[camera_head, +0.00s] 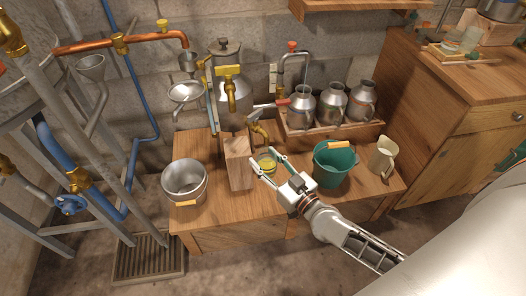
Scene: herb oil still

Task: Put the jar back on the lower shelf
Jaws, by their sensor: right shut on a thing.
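I cannot tell which surface is the lower shelf. My left gripper is not in view.
A wooden block (237,161) stands left of the jar, and a green bucket (334,165) and cream jug (383,156) stand right. A metal pot (184,180) is at the bench's left end. Metal cans (332,103) fill a crate behind. The front-middle bench (245,207) is clear.

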